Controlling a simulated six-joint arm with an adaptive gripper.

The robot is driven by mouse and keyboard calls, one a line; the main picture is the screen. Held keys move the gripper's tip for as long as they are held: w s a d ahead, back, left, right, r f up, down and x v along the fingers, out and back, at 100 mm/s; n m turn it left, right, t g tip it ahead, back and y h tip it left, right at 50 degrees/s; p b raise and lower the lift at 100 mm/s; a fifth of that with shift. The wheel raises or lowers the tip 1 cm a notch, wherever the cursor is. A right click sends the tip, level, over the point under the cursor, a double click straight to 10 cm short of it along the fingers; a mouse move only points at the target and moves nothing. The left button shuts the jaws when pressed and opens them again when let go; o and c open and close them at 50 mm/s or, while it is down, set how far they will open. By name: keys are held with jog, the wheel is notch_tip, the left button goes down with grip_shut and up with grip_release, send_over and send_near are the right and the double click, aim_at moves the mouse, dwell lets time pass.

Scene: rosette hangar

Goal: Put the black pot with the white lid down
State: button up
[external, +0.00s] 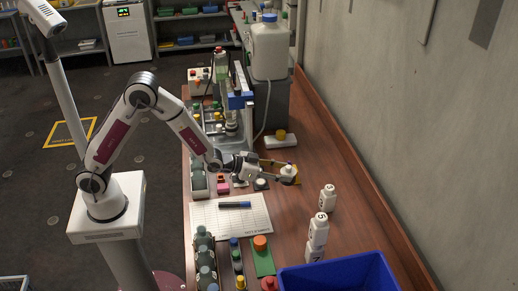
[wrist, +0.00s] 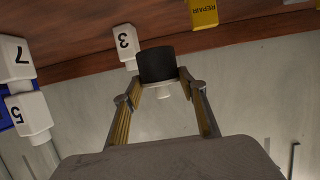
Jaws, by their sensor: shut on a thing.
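The black pot (wrist: 157,65) with its white lid (wrist: 164,95) is between the fingertips of my gripper (wrist: 161,82) in the wrist view, which shows the scene upside down. My gripper is shut on it, and the lid points up in the world. In the external view my gripper (external: 284,170) reaches out over the brown bench, with the small pot (external: 289,172) at its tips. The pot looks upright. I cannot tell whether its base touches the bench.
A white numbered bottle (external: 327,198) stands right of the pot. A yellow "REPAIR" item (wrist: 203,12) lies near the pot. Bare bench (external: 330,165) lies to the right, up to the wall.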

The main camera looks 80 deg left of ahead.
aim_at(283, 172)
notch_tip(283, 172, up, 12)
jog(key=shift+w+d+r+m+h, duration=1.75)
jog(key=shift+w+d+r, duration=0.65)
jog(key=shift+d+r, duration=1.25)
jog(key=s+d+r+m+g+h, duration=0.25)
jog(key=d+m+g+h, duration=0.35)
jog(key=d, duration=0.7)
jog(key=s+d+f+m+g+h, duration=0.55)
jog(key=s+d+m+g, duration=0.2)
jog(key=s, duration=0.25)
jog(key=s+f+m+g+y, duration=0.1)
jog(key=s+f, duration=0.3)
jog(key=f, duration=1.1)
jog(key=shift+a+f+m+g, duration=0.3)
jog(key=shift+a+m+g, duration=0.1)
jog(key=shift+m+g, duration=0.35)
jog(key=shift+s, duration=0.1)
